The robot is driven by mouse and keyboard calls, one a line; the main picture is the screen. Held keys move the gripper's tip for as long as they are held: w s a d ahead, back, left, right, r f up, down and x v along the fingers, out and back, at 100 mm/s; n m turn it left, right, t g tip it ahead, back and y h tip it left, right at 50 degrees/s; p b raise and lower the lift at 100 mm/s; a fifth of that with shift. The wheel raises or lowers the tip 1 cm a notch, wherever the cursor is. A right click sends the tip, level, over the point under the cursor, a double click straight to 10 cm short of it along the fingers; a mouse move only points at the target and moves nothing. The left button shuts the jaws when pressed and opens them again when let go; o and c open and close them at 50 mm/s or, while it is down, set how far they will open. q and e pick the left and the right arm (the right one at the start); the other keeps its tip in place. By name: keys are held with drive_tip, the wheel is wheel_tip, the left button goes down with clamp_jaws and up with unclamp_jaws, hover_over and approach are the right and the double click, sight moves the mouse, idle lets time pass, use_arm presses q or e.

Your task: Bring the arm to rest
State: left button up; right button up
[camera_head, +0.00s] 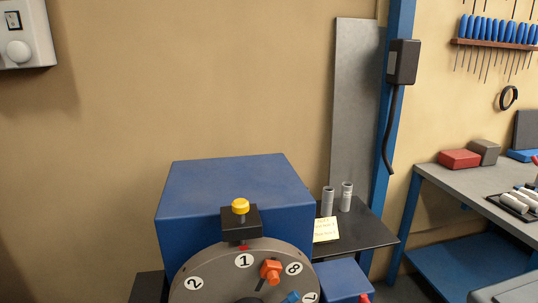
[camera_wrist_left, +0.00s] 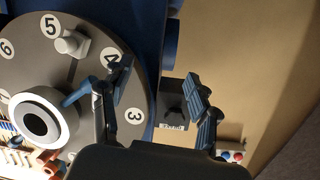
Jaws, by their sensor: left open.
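My left gripper (camera_wrist_left: 158,82) is open in the left wrist view, its two dark fingers apart with nothing between them. One finger overlaps the edge of a grey numbered disc (camera_wrist_left: 30,75) near the 3 and 4; I cannot tell whether it touches. A light grey block with a knob (camera_wrist_left: 70,43) sits by the 5, and a blue pin (camera_wrist_left: 77,96) shows beside the white-ringed hub (camera_wrist_left: 36,122). In the head view the upper part of the disc (camera_head: 215,272) shows in front of a blue housing (camera_head: 235,185). Neither gripper shows there.
A yellow-topped black block (camera_head: 240,222) is above the disc's 1, and an orange piece (camera_head: 271,271) is near the 8. Two grey cylinders (camera_head: 337,198) stand on a dark shelf (camera_head: 365,234) at right. A workbench (camera_head: 460,180) is farther right.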

use_arm(q)
drive_tip(key=s+d+f+g+h, duration=0.15)
drive_tip(key=s+f, duration=0.25)
drive_tip(key=f, duration=0.4)
drive_tip(key=s+d+f+m+g, duration=0.1)
drive_tip(key=s+d+f+g, duration=0.2)
drive_tip(key=s+f, duration=0.3)
drive_tip(key=s+d+f+g+h, duration=0.1)
drive_tip(key=s+d+f+g, duration=0.15)
drive_tip(key=f, duration=0.65)
drive_tip(key=s+a+f+g, duration=0.2)
drive_tip(key=s+f, duration=0.3)
drive_tip(key=s, duration=0.6)
drive_tip(key=s+a+f+m+g, duration=0.1)
drive_tip(key=s+f+g, duration=0.3)
drive_tip(key=s, duration=0.7)
wheel_tip(320, 180, down, 2)
drive_tip(key=shift+s+a+f+g, duration=0.2)
drive_tip(key=shift+s+a+g, duration=0.2)
drive_tip(key=shift+a, duration=0.2)
drive_tip(key=shift+y, duration=0.25)
